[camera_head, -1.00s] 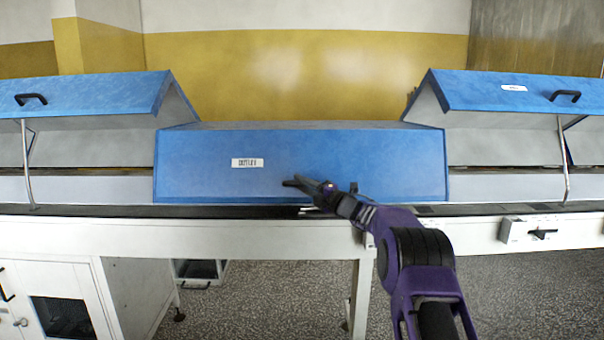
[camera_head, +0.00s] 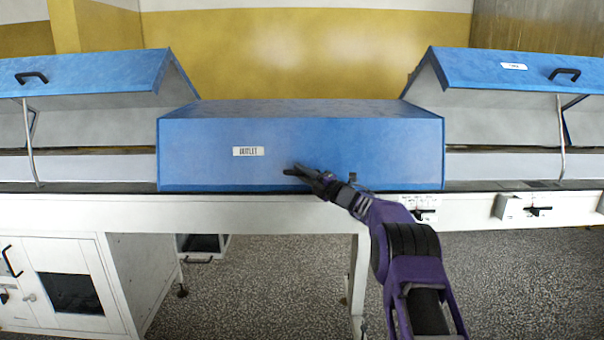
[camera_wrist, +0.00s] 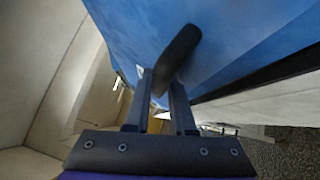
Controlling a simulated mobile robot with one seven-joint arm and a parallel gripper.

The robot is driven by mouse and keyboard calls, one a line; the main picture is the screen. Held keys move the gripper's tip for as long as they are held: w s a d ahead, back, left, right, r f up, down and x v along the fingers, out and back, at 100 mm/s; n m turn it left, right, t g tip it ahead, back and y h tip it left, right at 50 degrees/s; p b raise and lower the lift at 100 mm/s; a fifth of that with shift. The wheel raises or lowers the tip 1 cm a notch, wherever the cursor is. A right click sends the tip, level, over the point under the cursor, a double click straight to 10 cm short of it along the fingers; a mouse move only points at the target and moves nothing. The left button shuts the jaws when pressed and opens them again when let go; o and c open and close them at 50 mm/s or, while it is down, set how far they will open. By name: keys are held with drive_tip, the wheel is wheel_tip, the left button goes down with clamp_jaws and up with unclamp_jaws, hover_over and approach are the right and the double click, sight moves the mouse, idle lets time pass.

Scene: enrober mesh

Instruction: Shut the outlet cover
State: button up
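The outlet cover (camera_head: 300,165) is the blue middle cover with a white OUTLET label (camera_head: 248,151). Its front face hangs nearly upright and its lower edge is down at the bench edge; I cannot tell whether a small gap is left. My gripper (camera_head: 298,172) is at the lower middle of that face. In the wrist view the cover's dark handle (camera_wrist: 178,52) runs down between the two fingertips of my gripper (camera_wrist: 160,92) and fills the space between them. In the head view the handle is hard to tell from the fingers.
Blue covers on the left (camera_head: 95,75) and right (camera_head: 500,68) stand raised on metal struts. The white bench (camera_head: 250,213) runs along below, with a small switch box (camera_head: 527,207) at right. Cabinets stand at lower left. The speckled floor in front is clear.

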drive_tip(key=shift+o, duration=0.9)
drive_tip(key=shift+f, duration=0.75)
drive_tip(key=shift+d, duration=0.1)
drive_tip(key=v, duration=1.7)
drive_tip(key=shift+s+r, duration=0.2)
drive_tip(key=shift+r, duration=0.15)
drive_tip(key=shift+d, duration=0.1)
